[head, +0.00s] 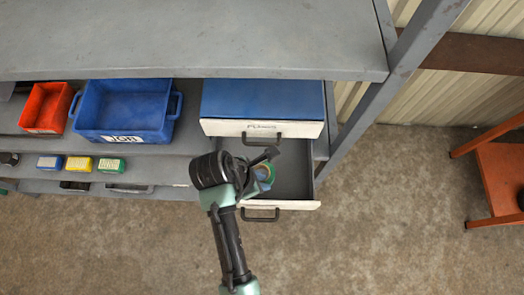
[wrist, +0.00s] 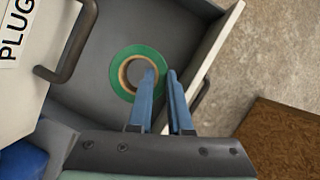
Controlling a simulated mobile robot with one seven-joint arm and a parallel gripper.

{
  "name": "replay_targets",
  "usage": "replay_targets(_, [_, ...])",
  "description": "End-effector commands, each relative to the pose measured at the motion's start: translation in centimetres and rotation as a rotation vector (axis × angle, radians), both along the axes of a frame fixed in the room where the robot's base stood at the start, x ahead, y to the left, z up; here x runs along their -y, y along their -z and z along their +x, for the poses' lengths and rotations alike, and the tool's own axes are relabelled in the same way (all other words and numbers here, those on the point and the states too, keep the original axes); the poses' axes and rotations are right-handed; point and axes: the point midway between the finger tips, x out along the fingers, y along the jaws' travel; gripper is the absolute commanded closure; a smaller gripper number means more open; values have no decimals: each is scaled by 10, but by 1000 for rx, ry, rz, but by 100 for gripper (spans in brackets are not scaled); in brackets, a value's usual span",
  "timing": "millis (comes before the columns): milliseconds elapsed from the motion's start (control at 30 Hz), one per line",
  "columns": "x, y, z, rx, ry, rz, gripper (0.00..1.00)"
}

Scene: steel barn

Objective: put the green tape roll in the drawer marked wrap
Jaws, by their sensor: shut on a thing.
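The green tape roll (wrist: 117,75) has a tan core and lies flat, over the grey floor of the open lower drawer (head: 295,172). My gripper (wrist: 163,72) is shut on the roll's wall, with one blue finger in the hole and the other outside the ring. In the head view the roll (head: 270,174) shows partly behind my gripper (head: 262,178). I cannot tell whether the roll touches the drawer floor. The label of the open drawer is not readable from here.
The closed upper drawer (head: 263,129), marked PLUGS, is above the open one. A blue bin (head: 125,105), a red bin (head: 45,108) and small coloured boxes (head: 80,164) are on the shelves to the left. An orange frame (head: 500,175) stands at the right, with bare floor between.

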Motion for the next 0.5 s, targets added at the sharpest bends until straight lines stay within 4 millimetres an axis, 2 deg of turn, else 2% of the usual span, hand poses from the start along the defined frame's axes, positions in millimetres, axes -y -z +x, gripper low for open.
replay_targets(500, [0,51,0,0,0,-1,100])
